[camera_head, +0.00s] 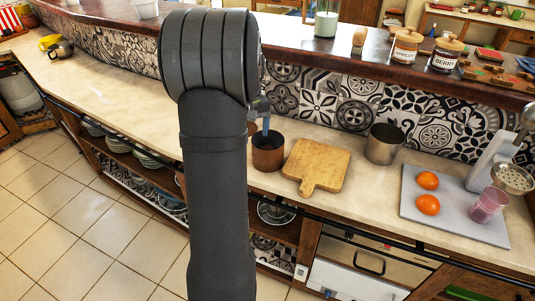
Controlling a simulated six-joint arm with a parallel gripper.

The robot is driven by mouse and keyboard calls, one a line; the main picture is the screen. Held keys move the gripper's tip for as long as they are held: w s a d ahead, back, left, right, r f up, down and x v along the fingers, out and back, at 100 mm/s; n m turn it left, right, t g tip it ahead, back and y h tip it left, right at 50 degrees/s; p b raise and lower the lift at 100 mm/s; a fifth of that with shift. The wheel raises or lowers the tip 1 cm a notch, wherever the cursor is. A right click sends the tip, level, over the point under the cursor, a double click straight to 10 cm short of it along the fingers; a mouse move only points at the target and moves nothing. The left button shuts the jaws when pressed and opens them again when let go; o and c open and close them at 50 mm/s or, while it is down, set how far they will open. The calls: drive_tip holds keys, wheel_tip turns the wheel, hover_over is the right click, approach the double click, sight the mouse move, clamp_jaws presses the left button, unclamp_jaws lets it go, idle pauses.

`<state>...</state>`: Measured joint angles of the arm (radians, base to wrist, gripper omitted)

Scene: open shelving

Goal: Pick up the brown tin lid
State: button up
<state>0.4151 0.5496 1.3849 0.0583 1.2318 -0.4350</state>
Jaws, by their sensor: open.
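I cannot pick out a brown tin lid for certain. A brown, open-topped tin or pot (268,152) stands on the counter just right of my arm, with a thin bluish thing upright at its top. Two labelled jars, one marked like spices (405,50) and one marked berry (444,60), stand on the upper ledge with light brown lids (409,34) on them. My dark arm rises through the middle of the view and covers part of the counter.
A wooden cutting board (316,165) and a metal pot (384,144) stand right of the brown tin. A grey board (455,218) holds two orange fruits (428,193) and a pinkish cup (488,205). The counter left of my arm (110,93) is mostly clear.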

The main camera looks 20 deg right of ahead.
drive_tip(key=c, duration=0.8)
drive_tip(key=shift+c, duration=0.2)
drive_tip(key=w+a+r+n+h, duration=0.2)
drive_tip(key=w+n+h, duration=0.1)
drive_tip(key=w+n, duration=0.7)
drive_tip(key=w+a+r+n+h, duration=0.1)
drive_tip(key=w+r+n+h, duration=0.1)
drive_tip(key=w+n, duration=0.8)
drive_tip(key=d+f, duration=0.1)
drive_tip(key=f, duration=0.2)
drive_tip(key=w+d+f+m, duration=0.1)
drive_tip(key=d+f, duration=0.1)
drive_tip(key=f, duration=0.2)
drive_tip(key=w+d+f+m, duration=0.1)
drive_tip(key=f, duration=0.3)
drive_tip(key=shift+d+f, duration=0.1)
drive_tip(key=shift+d, duration=0.05)
drive_tip(key=shift+d+x, duration=0.2)
drive_tip(key=shift+x, duration=2.45)
